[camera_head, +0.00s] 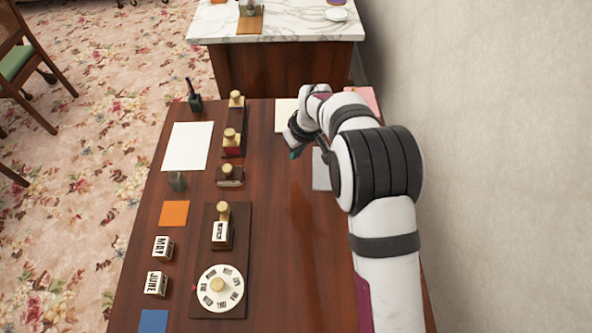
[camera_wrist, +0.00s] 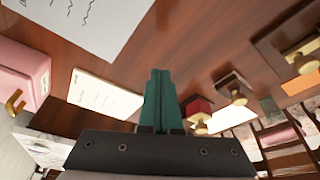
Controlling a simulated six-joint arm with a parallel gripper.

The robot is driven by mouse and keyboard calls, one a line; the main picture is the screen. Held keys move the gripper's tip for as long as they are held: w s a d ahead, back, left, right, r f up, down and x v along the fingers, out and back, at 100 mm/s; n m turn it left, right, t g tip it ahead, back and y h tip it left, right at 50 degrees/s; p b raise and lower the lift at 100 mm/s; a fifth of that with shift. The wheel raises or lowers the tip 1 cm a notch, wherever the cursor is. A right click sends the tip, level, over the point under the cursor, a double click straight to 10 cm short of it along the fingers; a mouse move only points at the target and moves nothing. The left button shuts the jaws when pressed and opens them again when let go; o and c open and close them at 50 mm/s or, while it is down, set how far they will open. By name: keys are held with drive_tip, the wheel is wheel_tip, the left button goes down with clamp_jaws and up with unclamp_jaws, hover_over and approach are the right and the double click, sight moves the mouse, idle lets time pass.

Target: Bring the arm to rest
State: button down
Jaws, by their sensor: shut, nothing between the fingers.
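My gripper (camera_head: 294,152) is at the end of my white and black arm, over the back right part of the dark wooden desk (camera_head: 280,240). In the wrist view its two teal fingers (camera_wrist: 158,98) are together, with nothing between them. It is apart from the stamps and papers around it. My arm hides part of the desk's right side and some of the things behind it.
Several brass-knobbed stamps (camera_head: 229,138) stand left of my gripper. A dial (camera_head: 221,291), month blocks (camera_head: 162,247) and white paper (camera_head: 187,146) lie further left. A pink box (camera_wrist: 22,72) is near. A wall (camera_head: 500,170) bounds the right. The desk's middle is clear.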

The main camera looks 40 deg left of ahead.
drive_tip(key=shift+r, duration=0.95)
drive_tip(key=s+d+r+m+h, duration=0.1)
drive_tip(key=d+r+m, duration=0.5)
drive_tip(key=d, duration=0.7)
drive_tip(key=d+r+m, duration=0.4)
drive_tip(key=d+r, duration=0.4)
drive_tip(key=d, duration=0.6)
drive_tip(key=s+d+m+g, duration=0.1)
drive_tip(key=s+d+m, duration=0.9)
drive_tip(key=s+d, duration=0.4)
drive_tip(key=s, duration=0.5)
drive_tip(key=shift+d+f+m, duration=0.2)
drive_tip(key=shift+f+m, duration=0.05)
drive_tip(key=shift+m, duration=0.05)
